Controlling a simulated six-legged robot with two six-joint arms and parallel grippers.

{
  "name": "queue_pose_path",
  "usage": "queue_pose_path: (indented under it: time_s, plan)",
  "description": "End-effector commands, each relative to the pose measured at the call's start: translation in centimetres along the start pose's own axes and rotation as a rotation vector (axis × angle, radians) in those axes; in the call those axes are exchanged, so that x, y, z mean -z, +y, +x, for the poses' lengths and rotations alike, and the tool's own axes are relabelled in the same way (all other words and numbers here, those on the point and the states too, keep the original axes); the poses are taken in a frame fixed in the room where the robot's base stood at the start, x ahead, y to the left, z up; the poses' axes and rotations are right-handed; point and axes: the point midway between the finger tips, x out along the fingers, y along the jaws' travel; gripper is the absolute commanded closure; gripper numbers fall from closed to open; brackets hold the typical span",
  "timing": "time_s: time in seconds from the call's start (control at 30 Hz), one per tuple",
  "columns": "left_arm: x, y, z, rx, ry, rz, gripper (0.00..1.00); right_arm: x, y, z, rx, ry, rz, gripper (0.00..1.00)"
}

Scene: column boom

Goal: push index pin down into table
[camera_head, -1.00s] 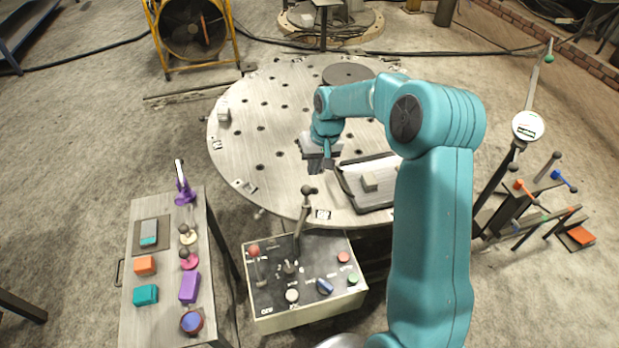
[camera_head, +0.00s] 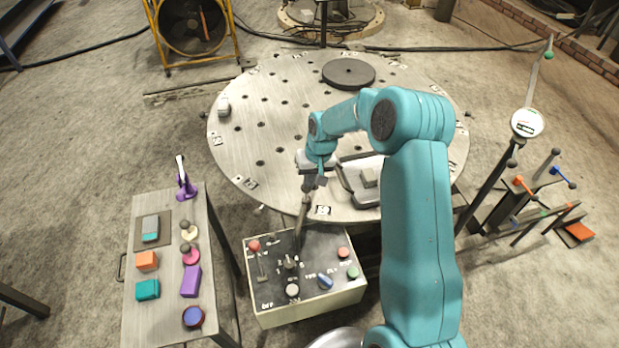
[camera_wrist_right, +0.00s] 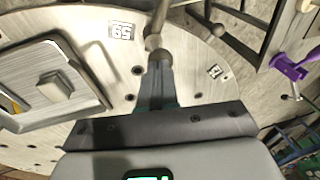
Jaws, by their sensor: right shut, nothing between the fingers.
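The index pin (camera_head: 302,215) is a dark rod at the near edge of the round metal table (camera_head: 236,140), beside a printed marker. In the right wrist view its shaft and round knob (camera_wrist_right: 153,42) lie just beyond my fingertips. My right gripper (camera_head: 311,184) is shut and empty, pointing down at the top of the pin. My left gripper is not in view.
A grey tray (camera_head: 346,186) with a block lies on the table right of the gripper. A control box (camera_head: 262,312) with knobs stands below the pin. A side bench (camera_head: 160,318) with coloured objects is at left. A dial gauge stand (camera_head: 526,123) is at right.

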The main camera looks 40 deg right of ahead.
Motion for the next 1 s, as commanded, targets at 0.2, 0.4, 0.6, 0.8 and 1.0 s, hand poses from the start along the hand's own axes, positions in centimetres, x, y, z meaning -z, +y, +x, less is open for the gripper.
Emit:
queue_pose_path:
  time_s: [0.2,0.4,0.6,0.8,1.0]
  plan:
    - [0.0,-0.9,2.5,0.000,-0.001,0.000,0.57,-0.4,0.5,2.9,0.000,-0.002,0.000,1.00]
    - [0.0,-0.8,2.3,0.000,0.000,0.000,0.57,-0.5,0.4,2.8,0.000,-0.007,0.000,1.00]
    - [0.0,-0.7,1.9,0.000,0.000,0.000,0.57,-0.5,0.3,2.1,0.000,-0.007,-0.001,1.00]
    - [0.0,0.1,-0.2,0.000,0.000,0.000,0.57,0.0,-0.5,-1.9,0.001,0.002,-0.004,1.00]
    - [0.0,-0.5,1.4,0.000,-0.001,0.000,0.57,0.1,-0.4,-6.1,0.000,0.006,-0.005,1.00]
